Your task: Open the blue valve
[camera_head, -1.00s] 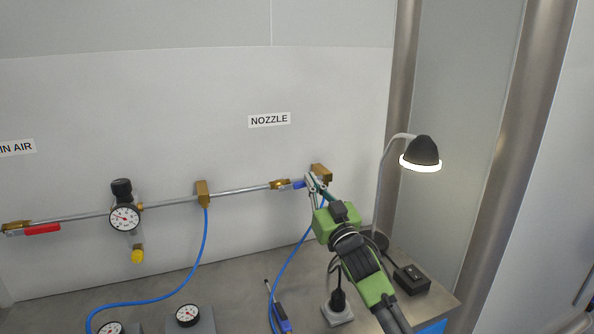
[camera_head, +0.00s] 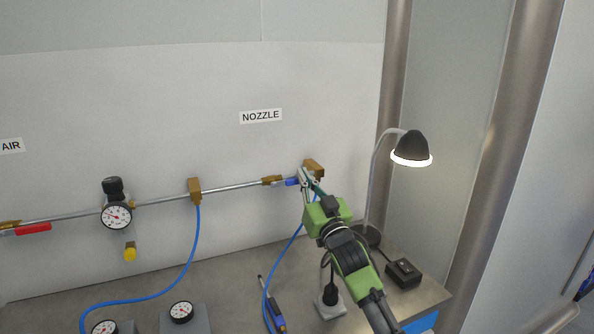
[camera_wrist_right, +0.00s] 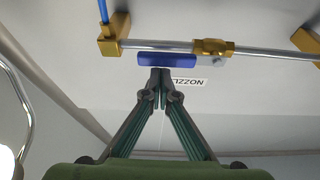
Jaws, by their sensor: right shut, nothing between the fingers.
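The blue valve's handle (camera_head: 291,182) lies along the metal pipe under the NOZZLE label, with its brass body (camera_head: 272,181) at its left. In the right wrist view the blue handle (camera_wrist_right: 167,61) runs parallel to the pipe, and the brass body (camera_wrist_right: 213,47) is to its right. My right gripper (camera_head: 305,178) is at the handle's free end, in front of the brass end block (camera_head: 314,168). Its fingertips (camera_wrist_right: 161,76) are together and empty, right at the handle's edge; I cannot tell whether they touch it. My left gripper is out of view.
A lit lamp (camera_head: 410,147) stands right of my arm, beside a black switch box (camera_head: 404,272). A red valve handle (camera_head: 33,229) and a gauge (camera_head: 117,215) are on the pipe at left. Blue hoses (camera_head: 184,268) hang to the bench.

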